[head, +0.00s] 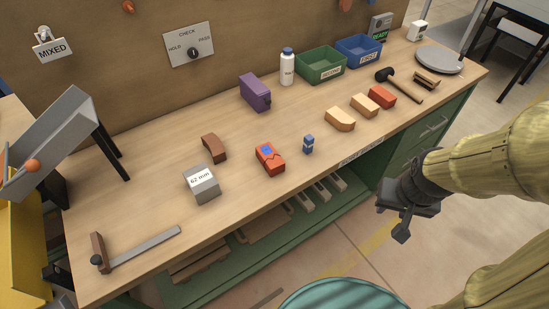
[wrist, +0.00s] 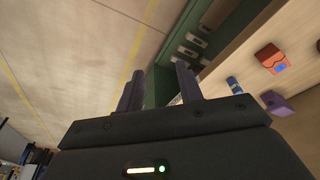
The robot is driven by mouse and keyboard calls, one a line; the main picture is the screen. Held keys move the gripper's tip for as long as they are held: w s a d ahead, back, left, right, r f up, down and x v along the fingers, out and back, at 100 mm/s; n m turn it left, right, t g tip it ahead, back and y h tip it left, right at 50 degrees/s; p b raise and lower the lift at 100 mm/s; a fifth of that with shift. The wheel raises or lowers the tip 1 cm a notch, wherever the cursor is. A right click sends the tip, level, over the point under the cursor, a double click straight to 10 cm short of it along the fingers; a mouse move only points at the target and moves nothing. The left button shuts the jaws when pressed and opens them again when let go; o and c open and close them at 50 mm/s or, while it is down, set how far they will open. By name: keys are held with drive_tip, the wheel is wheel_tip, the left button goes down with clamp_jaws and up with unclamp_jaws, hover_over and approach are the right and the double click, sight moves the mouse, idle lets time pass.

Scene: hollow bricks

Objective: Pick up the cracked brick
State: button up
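The cracked brick (head: 269,160) is red with a dark zigzag line and a blue patch on top. It lies on the workbench (head: 235,205) near the front middle. In the wrist view it shows at the upper right (wrist: 267,55). My gripper (head: 394,222) is in front of the bench, over the floor, to the right of the brick and well apart from it. In the wrist view its two fingers (wrist: 159,78) stand apart with nothing between them.
A grey 62 mm block (head: 201,184) and a brown curved brick (head: 214,148) lie left. A purple block (head: 255,92) is behind. Tan bricks (head: 340,119) lie right. The bench's front edge lies between gripper and brick.

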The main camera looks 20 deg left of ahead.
drive_tip(key=shift+o, duration=0.4)
drive_tip(key=o, duration=0.4)
drive_tip(key=shift+f, duration=0.1)
drive_tip(key=shift+c, duration=0.2)
drive_tip(key=o, duration=0.4)
drive_tip(key=w+a+f+t+b, duration=0.1)
drive_tip(key=b, duration=0.1)
drive_tip(key=w+a+f+n+t+b, duration=0.1)
drive_tip(key=w+f+b, duration=0.3)
drive_tip(key=shift+a+n+t+b, duration=0.4)
drive_tip(key=shift+o, duration=0.2)
drive_tip(key=w+a+f+n+t+y+b, duration=0.1)
drive_tip(key=a+n+y+b, duration=0.1)
drive_tip(key=a+b, duration=0.3)
drive_tip(key=w+a+f+n+t+y+b, duration=0.1)
drive_tip(key=a+f+n+y+b, duration=0.1)
drive_tip(key=a, duration=0.6)
drive_tip(key=w+a+f+n+t+y+b, duration=0.1)
drive_tip(key=a+f+n+t+y+b, duration=0.1)
drive_tip(key=a+y+b, duration=0.3)
drive_tip(key=a+n+b, duration=0.1)
drive_tip(key=a+b, duration=0.1)
drive_tip(key=b, duration=0.1)
drive_tip(key=shift+w+f+y, duration=0.25)
drive_tip(key=shift+w+y, duration=0.1)
drive_tip(key=shift+y, duration=0.05)
drive_tip(key=shift+p, duration=0.4)
